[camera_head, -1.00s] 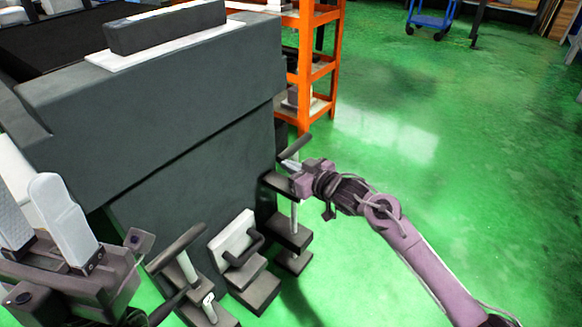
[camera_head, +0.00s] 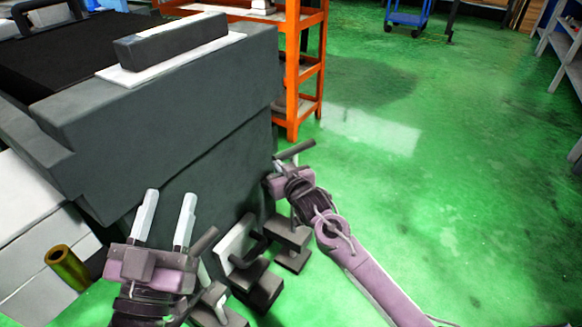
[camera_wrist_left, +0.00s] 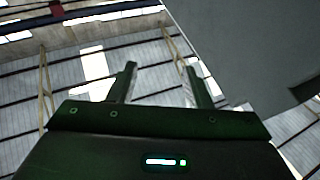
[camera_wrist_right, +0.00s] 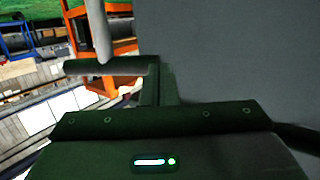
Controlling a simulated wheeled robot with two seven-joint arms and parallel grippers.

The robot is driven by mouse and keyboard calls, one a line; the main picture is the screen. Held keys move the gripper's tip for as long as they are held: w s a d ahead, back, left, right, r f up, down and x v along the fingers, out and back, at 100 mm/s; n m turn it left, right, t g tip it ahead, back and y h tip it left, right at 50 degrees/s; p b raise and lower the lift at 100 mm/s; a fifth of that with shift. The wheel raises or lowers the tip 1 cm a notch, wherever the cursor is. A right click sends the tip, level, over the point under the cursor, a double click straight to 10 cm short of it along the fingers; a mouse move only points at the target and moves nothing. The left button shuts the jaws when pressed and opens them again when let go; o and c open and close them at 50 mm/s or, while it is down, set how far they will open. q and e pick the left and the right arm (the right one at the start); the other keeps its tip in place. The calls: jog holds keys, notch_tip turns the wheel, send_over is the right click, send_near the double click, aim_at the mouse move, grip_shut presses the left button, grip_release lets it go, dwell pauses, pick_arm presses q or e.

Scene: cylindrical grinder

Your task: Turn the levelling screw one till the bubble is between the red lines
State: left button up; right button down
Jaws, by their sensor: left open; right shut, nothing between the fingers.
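A screw with a dark bar handle (camera_head: 294,150) stands at the machine's right corner. My right gripper (camera_head: 278,168) is shut and empty just below and beside this handle. The bar (camera_wrist_right: 105,66) and its pale post also show in the right wrist view, left of the fingers (camera_wrist_right: 159,72); contact is unclear. A second bar handle (camera_head: 204,241) is low at the machine's front. My left gripper (camera_head: 168,194) is open and empty, up and left of it, fingers pointing up. The left wrist view shows its spread fingers (camera_wrist_left: 158,70). No bubble or red lines can be made out.
The grey machine (camera_head: 160,115) fills the left, with a dark block (camera_head: 172,40) on a white plate on top. A white bracket (camera_head: 236,241) stands between the screws. An orange rack (camera_head: 306,70) is behind. A brass cylinder (camera_head: 68,268) is lower left. Green floor is clear at right.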

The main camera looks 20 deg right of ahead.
pick_arm(q)
notch_tip(320, 180, down, 15)
jog(key=d+g+y+p, duration=0.1)
jog(key=g+y+p, duration=0.15)
jog(key=g, duration=0.55)
jog(key=shift+w+r+t+b, duration=0.1)
jog(key=shift+r+t+b, duration=0.25)
jog(key=shift+r+t, duration=0.55)
jog(key=shift+w+r+t+b, duration=0.1)
jog(key=shift+r+t+b, duration=0.3)
jog(key=shift+r, duration=0.9)
pick_arm(e)
jog(key=shift+w+a+m+h, duration=0.45)
jog(key=shift+w+h, duration=0.25)
jog(key=shift+w, duration=0.8)
jog(key=shift+w+a+m+h, duration=0.35)
jog(key=shift+w+m+h, duration=0.3)
jog(key=shift+w, duration=0.9)
jog(key=shift+w+a+m+h, duration=0.4)
jog(key=shift+w+h, duration=0.35)
jog(key=shift+w, duration=0.75)
